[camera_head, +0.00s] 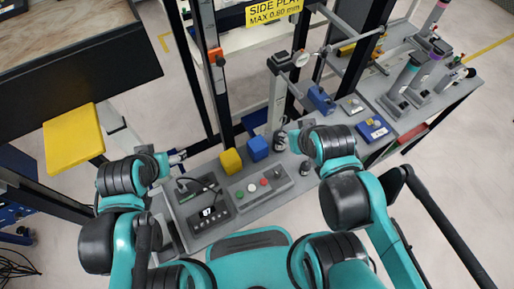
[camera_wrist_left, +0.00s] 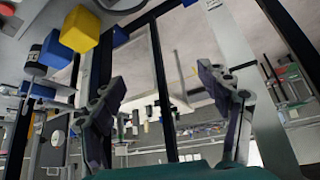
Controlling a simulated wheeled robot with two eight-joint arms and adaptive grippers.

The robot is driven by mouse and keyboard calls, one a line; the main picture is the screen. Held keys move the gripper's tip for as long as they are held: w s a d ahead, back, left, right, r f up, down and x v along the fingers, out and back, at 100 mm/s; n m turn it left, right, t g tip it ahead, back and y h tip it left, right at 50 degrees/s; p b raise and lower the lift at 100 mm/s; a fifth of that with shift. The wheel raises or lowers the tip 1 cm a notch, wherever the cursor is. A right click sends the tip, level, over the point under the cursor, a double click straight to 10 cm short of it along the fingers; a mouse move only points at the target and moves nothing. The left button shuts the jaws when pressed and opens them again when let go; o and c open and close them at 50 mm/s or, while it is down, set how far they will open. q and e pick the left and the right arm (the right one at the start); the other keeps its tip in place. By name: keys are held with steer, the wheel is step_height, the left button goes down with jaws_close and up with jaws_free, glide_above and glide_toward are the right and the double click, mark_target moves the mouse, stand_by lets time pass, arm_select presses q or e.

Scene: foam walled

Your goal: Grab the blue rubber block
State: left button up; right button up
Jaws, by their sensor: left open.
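The blue block (camera_head: 257,148) sits on the grey bench top in the head view, just right of and behind a yellow block (camera_head: 231,161). In the left wrist view a blue block (camera_wrist_left: 55,48), apparently the same one, shows at upper left beside the yellow block (camera_wrist_left: 80,29). My left gripper (camera_head: 178,157) is left of both blocks, apart from them. Its two fingers are spread with nothing between them in the left wrist view (camera_wrist_left: 165,85). My right gripper (camera_head: 294,138) is right of the blue block; its fingers are too small and hidden to judge.
A control box with coloured buttons (camera_head: 261,188) and a black display unit (camera_head: 208,212) lie in front of the blocks. A dark upright post (camera_head: 213,75) stands behind. A yellow panel (camera_head: 73,138) is at far left.

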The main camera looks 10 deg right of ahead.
mark_target(255, 145)
arm_select(q)
steer(key=w+d+f+m+g+h, duration=0.1)
steer(key=d+f+m, duration=0.3)
steer(key=w+d+f+m+g+h, duration=0.1)
steer(key=d+f+m+g, duration=0.1)
steer(key=d+f+m, duration=0.3)
steer(key=w+d+f+m+g+h, duration=0.2)
steer(key=d+f+m, duration=0.2)
steer(key=d, duration=0.1)
steer(key=shift+f+m+b, duration=0.3)
steer(key=shift+m+b, duration=0.1)
steer(key=w+d, duration=0.1)
steer(key=d, duration=0.2)
steer(key=w+d+b, duration=0.1)
steer(key=d, duration=0.3)
steer(key=w+d+b, duration=0.1)
steer(key=w+d, duration=0.1)
steer(key=d, duration=0.2)
steer(key=shift+d, duration=0.1)
steer(key=b+x, duration=0.2)
steer(key=x, duration=0.3)
steer(key=shift+f+b, duration=0.1)
steer(key=shift+b, duration=0.25)
steer(key=shift+s, duration=0.1)
steer(key=shift+c, duration=0.6)
steer(key=c, duration=1.3)
